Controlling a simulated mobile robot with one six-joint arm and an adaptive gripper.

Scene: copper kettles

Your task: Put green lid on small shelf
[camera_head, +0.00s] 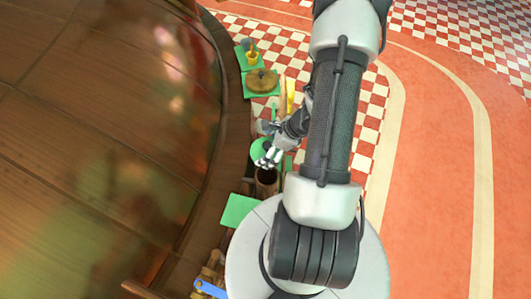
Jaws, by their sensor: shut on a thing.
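A round green lid (257,151) shows in the head view, just left of centre. My gripper (266,161) reaches over it from the right and is shut on its edge. My gripper's fingers cover part of the lid. A brown open-topped pot (266,178) stands just below the gripper in the picture; I cannot tell how far the lid is above it. I cannot tell which surface is the small shelf; a narrow dark wooden ledge (232,110) curves along the large kettle.
Green mats lie along the ledge; one holds a brown round object (262,81), another a small yellow pot (252,57). A lower green mat (238,210) is bare. A blue object (210,289) lies at the bottom. Open floor is at right.

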